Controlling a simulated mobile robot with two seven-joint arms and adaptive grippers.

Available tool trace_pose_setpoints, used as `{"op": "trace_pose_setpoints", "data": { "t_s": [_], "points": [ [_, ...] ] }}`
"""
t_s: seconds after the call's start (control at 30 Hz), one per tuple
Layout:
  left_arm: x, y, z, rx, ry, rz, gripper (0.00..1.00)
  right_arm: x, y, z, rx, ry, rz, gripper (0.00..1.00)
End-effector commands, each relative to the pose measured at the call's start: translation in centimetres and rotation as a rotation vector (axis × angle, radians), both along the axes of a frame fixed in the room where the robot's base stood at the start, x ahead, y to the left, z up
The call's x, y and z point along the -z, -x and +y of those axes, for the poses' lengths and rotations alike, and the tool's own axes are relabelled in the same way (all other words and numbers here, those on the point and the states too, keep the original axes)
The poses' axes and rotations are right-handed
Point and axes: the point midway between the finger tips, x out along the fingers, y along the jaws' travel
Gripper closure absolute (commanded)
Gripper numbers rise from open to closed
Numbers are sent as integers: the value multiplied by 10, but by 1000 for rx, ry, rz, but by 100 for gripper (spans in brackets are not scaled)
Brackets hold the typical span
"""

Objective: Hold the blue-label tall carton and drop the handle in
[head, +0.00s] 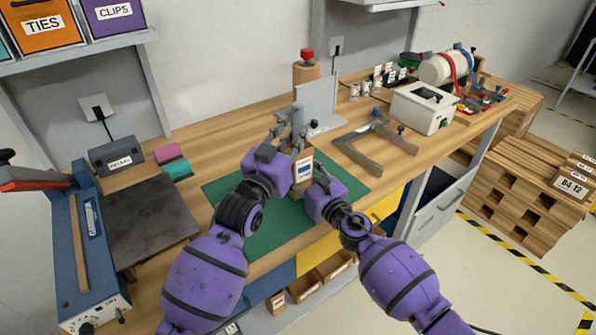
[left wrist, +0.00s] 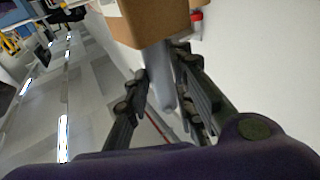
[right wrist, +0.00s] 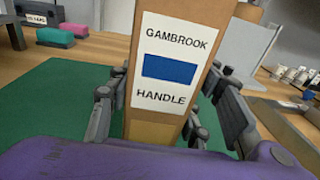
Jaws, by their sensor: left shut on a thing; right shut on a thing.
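The tall brown carton (head: 303,169) stands upright over the green mat. Its white label with a blue square reads GAMBROOK HANDLE and fills the middle of the right wrist view (right wrist: 172,65). My right gripper (head: 310,176) is shut on the carton, one finger at each side. My left gripper (head: 287,136) is above and just left of the carton. It is shut on the grey handle (left wrist: 162,85), a slim rounded bar. In the left wrist view the carton (left wrist: 150,22) shows close to the handle's far end. The carton's opening is hidden.
The green mat (head: 250,232) lies around the carton on the wooden bench (head: 150,205). A grey upright plate (head: 316,103) stands behind the grippers. A grey angled frame (head: 374,145) lies to the right, with a cream box (head: 422,108) beyond it. A blue machine (head: 90,240) is at left.

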Motion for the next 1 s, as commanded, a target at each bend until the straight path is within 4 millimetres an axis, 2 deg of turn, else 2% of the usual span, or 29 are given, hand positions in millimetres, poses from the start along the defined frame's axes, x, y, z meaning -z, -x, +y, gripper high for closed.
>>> {"op": "trace_pose_setpoints", "data": {
  "t_s": [0.53, 0.57, 0.7, 0.73, 1.0],
  "points": [
    [7, 0, 0, 0, 0, -1, 100, 0, 0, 0, 0, 0, 0, 79],
    [7, 0, 0, 0, 0, -1, 76, 0, 0, 0, 0, 0, 0, 79],
    [7, 0, 0, 0, 0, -1, 58, 0, 0, 0, 0, 0, 0, 79],
    [7, 0, 0, 0, 0, -1, 55, 0, 0, 0, 0, 0, 0, 79],
    [7, 0, 0, 0, 0, 1, 55, 0, 0, 0, 0, 0, 0, 79]
  ]
}}
